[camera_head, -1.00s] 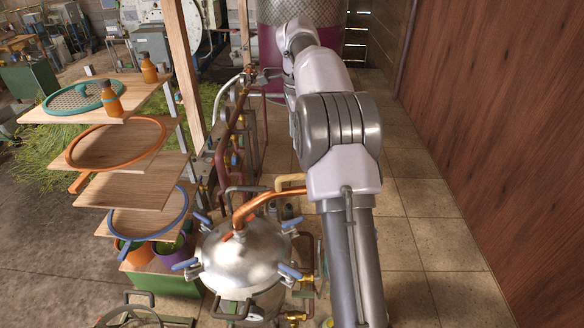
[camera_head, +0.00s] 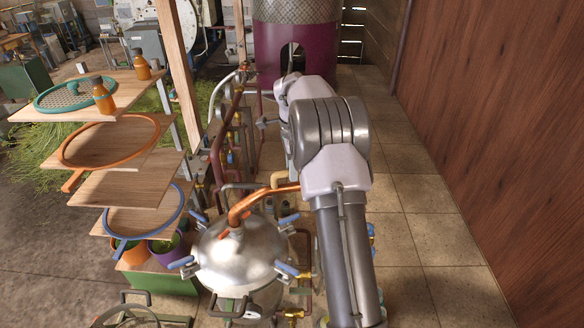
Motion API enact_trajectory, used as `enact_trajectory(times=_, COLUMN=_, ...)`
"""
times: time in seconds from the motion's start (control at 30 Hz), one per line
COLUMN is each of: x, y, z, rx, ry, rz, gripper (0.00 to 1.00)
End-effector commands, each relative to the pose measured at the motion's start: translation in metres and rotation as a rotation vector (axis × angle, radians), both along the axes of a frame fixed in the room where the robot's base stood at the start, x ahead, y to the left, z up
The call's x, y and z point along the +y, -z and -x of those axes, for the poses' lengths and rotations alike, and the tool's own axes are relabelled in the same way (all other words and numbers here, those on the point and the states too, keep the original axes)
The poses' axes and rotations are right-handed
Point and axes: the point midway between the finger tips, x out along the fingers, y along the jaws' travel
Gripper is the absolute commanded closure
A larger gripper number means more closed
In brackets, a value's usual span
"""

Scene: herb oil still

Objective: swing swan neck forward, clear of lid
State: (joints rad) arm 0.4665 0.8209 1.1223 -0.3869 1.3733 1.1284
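The copper swan neck (camera_head: 262,194) rises from the top of the lid and bends right, toward my arm. Its far end is hidden behind my arm. The domed steel lid (camera_head: 240,252) sits on the still pot, with several blue-handled clamps (camera_head: 287,268) around its rim. The neck's lower end still meets the lid's centre at an orange-red joint. My arm reaches away past the right side of the still. My gripper is not visible; it is hidden behind my arm links.
Wooden shelves at left carry a teal sieve (camera_head: 68,95), an orange ring (camera_head: 108,140), a blue ring (camera_head: 144,212) and amber bottles (camera_head: 103,97). Pipes and valves stand behind the still. A purple tank (camera_head: 296,42) is at the back. Tiled floor at right is clear up to the wooden wall (camera_head: 490,130).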

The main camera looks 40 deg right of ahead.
Motion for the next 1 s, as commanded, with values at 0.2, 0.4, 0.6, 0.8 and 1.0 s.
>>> enact_trajectory(times=0.2, x=-0.0001, y=-0.0003, z=0.0000, rx=0.000, ry=0.000, rz=0.000, gripper=1.00)
enact_trajectory(times=0.4, x=-0.0002, y=-0.0004, z=0.0000, rx=0.000, ry=0.000, rz=0.000, gripper=1.00)
enact_trajectory(times=0.6, x=-0.0003, y=-0.0005, z=0.0000, rx=0.000, ry=0.000, rz=0.001, gripper=1.00)
enact_trajectory(times=0.8, x=-0.0003, y=-0.0006, z=0.0000, rx=-0.001, ry=0.000, rz=0.001, gripper=1.00)
enact_trajectory(times=1.0, x=-0.0003, y=-0.0007, z=0.0000, rx=-0.001, ry=0.000, rz=0.001, gripper=1.00)
